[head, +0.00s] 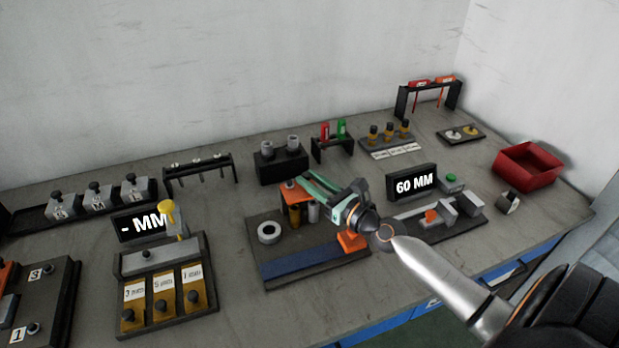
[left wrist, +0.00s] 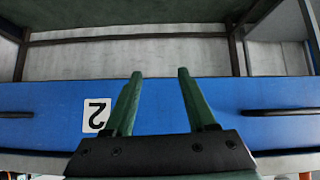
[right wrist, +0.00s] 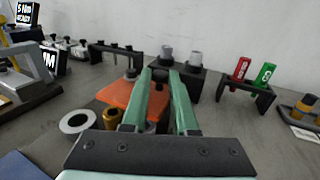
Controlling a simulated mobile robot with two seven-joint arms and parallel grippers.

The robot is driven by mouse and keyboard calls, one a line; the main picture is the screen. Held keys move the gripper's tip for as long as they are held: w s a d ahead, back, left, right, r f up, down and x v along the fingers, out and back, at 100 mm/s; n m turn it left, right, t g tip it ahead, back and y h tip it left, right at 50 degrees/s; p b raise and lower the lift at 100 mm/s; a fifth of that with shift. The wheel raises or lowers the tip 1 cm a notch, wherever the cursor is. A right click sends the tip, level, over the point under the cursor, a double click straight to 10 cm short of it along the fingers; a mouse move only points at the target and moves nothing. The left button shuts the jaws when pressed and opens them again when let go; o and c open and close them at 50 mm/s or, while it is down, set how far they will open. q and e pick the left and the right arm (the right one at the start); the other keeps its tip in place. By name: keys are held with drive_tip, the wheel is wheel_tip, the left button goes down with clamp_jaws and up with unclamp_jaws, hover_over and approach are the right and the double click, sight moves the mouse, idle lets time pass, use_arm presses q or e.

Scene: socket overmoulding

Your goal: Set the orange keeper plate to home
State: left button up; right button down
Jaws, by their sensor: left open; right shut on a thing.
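The orange keeper plate (head: 296,194) is at the fixture on the dark base in the head view, above brass and grey posts. It also shows in the right wrist view (right wrist: 118,94) beneath and beside the fingers. My left gripper (left wrist: 155,75) shows only in the left wrist view. It is open and empty, in front of a blue drawer front (left wrist: 240,95).
A white ring (head: 269,232) lies on the fixture's base (head: 262,270), left of the plate. A black block with grey cylinders (head: 280,165) stands close behind. The red and green holder (head: 332,142) is behind right. The 60 MM display (head: 413,182) stands to the right.

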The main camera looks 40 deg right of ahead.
drive_tip(key=c, duration=1)
unclamp_jaws()
drive_tip(key=shift+s+a, duration=0.1)
drive_tip(key=shift+f, duration=0.1)
drive_tip(key=s, duration=0.2)
drive_tip(key=s+b, duration=0.1)
drive_tip(key=s, duration=0.1)
drive_tip(key=s+d+b, duration=0.1)
drive_tip(key=s, duration=0.1)
drive_tip(key=shift+s+f, duration=0.1)
drive_tip(key=shift+f, duration=0.15)
drive_tip(key=s+b, duration=0.1)
drive_tip(key=s, duration=0.2)
drive_tip(key=s+b, duration=0.1)
drive_tip(key=shift+s+d+b, duration=0.3)
drive_tip(key=shift+d+b, duration=0.05)
drive_tip(key=shift+s+d+r+b, duration=0.1)
drive_tip(key=shift+s+r+b, duration=0.15)
drive_tip(key=shift+s, duration=0.35)
use_arm(q)
drive_tip(key=shift+m+h, duration=0.3)
drive_tip(key=shift+h, duration=0.2)
drive_tip(key=d+f, duration=0.1)
drive_tip(key=w+f, duration=0.1)
drive_tip(key=d+f, duration=0.1)
drive_tip(key=shift+w+d, duration=0.25)
drive_tip(key=shift+d, duration=0.1)
use_arm(e)
drive_tip(key=shift+s, duration=0.2)
